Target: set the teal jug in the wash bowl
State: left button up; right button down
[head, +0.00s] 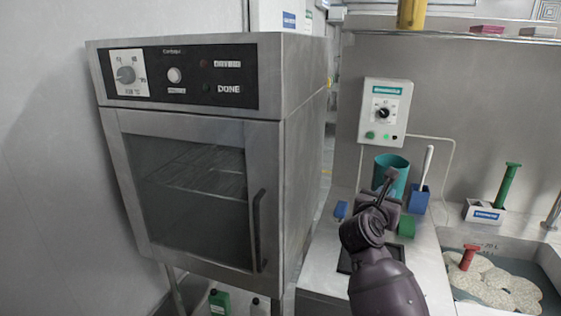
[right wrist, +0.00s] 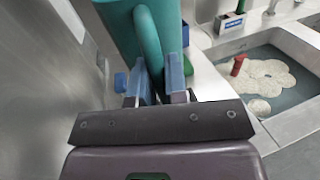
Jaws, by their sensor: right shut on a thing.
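The teal jug (head: 392,170) stands behind my right gripper on the steel counter in the head view, partly hidden by my arm. In the right wrist view the jug (right wrist: 120,35) fills the top, with its handle toward me. My right gripper (right wrist: 162,82) is shut on the jug's handle, a blue finger pad on each side. Its fingertips are hidden in the head view, where its wrist (head: 380,200) shows. The wash bowl is not clearly identifiable; a sink basin (head: 551,268) with grey water lies at the right. My left gripper is not in view.
A large steel oven (head: 200,190) stands to the left. A blue holder with a white-handled tool (head: 419,198), a green block (head: 407,226) and a white holder with a green handle (head: 483,213) are near the jug.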

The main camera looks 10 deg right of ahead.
jog(key=shift+w+a+r, duration=0.15)
jog(key=shift+r, duration=0.05)
jog(key=s+a+r+n+t+y, duration=0.15)
jog(key=a+n+t+y, duration=0.35)
jog(key=a+n+y, duration=0.5)
jog(key=s+a+f+y, duration=0.1)
jog(key=s+a+f, duration=0.2)
jog(key=s+f, duration=0.2)
jog(key=s+a+f+t+y, duration=0.1)
jog(key=s+a+f+y, duration=0.1)
jog(key=s+a+f, duration=0.2)
notch_tip(320, 180, down, 4)
jog(key=shift+s+r, duration=0.25)
jog(key=shift+s, duration=0.95)
jog(key=shift+w+r, duration=0.1)
